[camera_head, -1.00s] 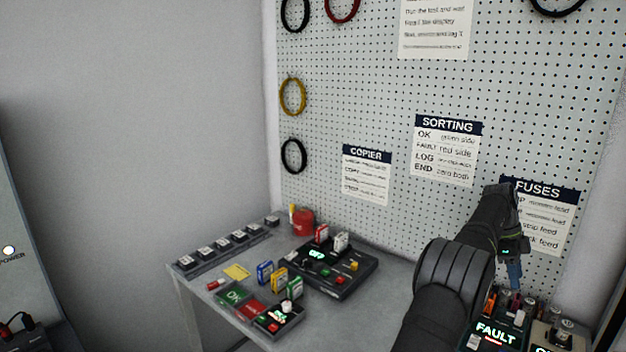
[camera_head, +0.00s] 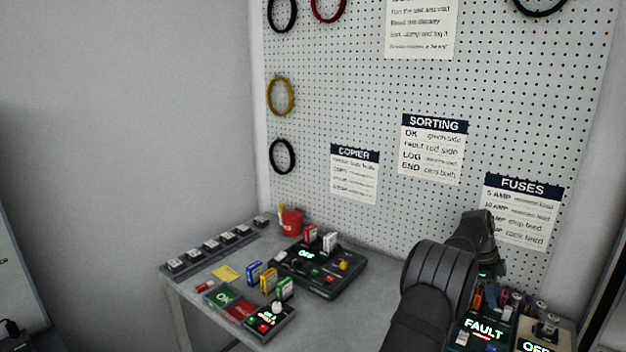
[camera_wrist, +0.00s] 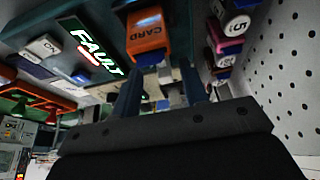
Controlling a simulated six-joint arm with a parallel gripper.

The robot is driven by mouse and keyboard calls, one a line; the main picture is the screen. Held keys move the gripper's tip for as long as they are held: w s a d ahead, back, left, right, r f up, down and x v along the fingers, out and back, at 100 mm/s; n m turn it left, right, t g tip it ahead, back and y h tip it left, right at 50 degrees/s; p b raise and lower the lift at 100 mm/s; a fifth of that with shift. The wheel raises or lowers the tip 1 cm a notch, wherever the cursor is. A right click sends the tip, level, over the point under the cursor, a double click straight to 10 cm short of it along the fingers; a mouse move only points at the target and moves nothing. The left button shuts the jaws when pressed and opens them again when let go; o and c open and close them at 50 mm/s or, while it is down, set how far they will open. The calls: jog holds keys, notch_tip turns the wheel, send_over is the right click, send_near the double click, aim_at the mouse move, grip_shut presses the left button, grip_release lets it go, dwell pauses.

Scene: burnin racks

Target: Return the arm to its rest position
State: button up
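My arm reaches in from the bottom right of the head view. My gripper shows in the wrist view (camera_wrist: 162,78) with two dark blue fingers apart and a gap between them, apparently empty. In the head view the fingers are mostly hidden, low at the back of the FAULT unit (camera_head: 484,329). An orange block marked CARD (camera_wrist: 146,32) is just beyond the fingers in the wrist view; I cannot tell whether a finger touches it. The lit FAULT display (camera_wrist: 92,44) is left of it.
A pegboard (camera_head: 330,80) stands behind the bench, with a FUSES sign (camera_head: 520,210) near my arm. Another unit (camera_head: 545,338) is right of the FAULT unit. A dark console (camera_head: 322,277) and several coloured cards stand left. Bench surface (camera_head: 350,315) between is clear.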

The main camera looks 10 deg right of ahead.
jog(key=v, duration=1.4)
jog(key=s+a+r+n+t+h, duration=0.1)
jog(key=s+a+r+n+t, duration=0.2)
jog(key=n, duration=1.1)
jog(key=shift+s+a+r, duration=0.45)
jog(key=shift+s+r, duration=0.5)
jog(key=shift+r, duration=0.7)
jog(key=o, duration=1.3)
jog(key=s+n, duration=0.2)
jog(key=s+r+n+t, duration=0.1)
jog(key=shift+s+d, duration=0.3)
jog(key=shift+s, duration=0.05)
jog(key=shift+n, duration=0.3)
jog(key=x, duration=1)
jog(key=shift+s+d+r, duration=0.1)
jog(key=shift+d, duration=0.05)
